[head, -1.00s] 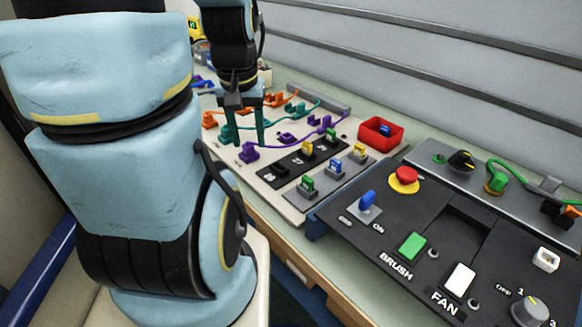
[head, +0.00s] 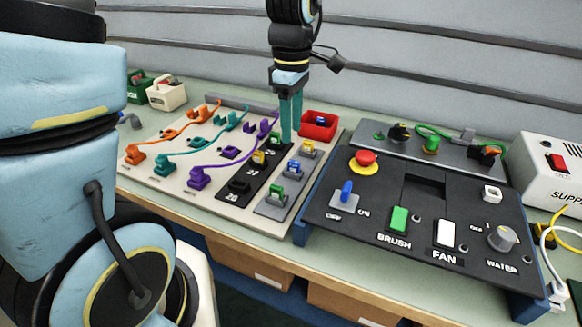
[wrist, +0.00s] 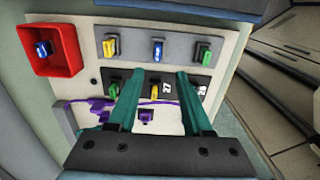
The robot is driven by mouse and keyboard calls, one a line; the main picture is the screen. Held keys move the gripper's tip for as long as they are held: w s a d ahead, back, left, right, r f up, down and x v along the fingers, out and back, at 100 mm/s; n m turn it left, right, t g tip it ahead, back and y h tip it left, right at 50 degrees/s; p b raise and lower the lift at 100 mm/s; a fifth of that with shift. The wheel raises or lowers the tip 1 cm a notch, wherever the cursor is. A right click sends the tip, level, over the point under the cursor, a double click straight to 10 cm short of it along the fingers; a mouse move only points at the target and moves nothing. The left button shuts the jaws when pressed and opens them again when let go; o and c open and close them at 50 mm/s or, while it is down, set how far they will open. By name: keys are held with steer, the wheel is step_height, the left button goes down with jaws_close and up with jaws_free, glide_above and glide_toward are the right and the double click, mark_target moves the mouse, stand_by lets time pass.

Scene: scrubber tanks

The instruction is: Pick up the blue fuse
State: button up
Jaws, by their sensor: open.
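A blue fuse (head: 293,166) sits upright in the middle grey holder, between a yellow fuse (head: 308,149) and a green fuse (head: 276,191). It also shows in the wrist view (wrist: 157,48). Another blue fuse (head: 321,121) lies in the red bin (head: 318,131), which is at upper left in the wrist view (wrist: 67,65). My gripper (head: 291,135) has teal fingers pointing down over the back of the panel, near the bin. In the wrist view the open, empty fingers (wrist: 160,75) reach toward the fuse rows, with the grey-holder blue fuse beyond their tips.
A black strip (head: 232,197) beside the grey holders carries a green and a yellow fuse (head: 258,157). Orange, teal and purple cables (head: 222,160) run left of it. A control console (head: 330,190) stands close to the right.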

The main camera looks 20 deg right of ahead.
mark_target(294, 162)
step_height(294, 162, down, 4)
steer(key=shift+r, duration=0.2)
steer(key=shift+d+f+p, duration=0.15)
steer(key=shift+f+p, duration=0.45)
steer(key=shift+f, duration=0.7)
steer(key=shift+d+f+p, duration=0.15)
steer(key=shift+f+p, duration=0.4)
steer(key=shift+f, duration=0.7)
steer(key=shift+c, duration=0.2)
jaws_close()
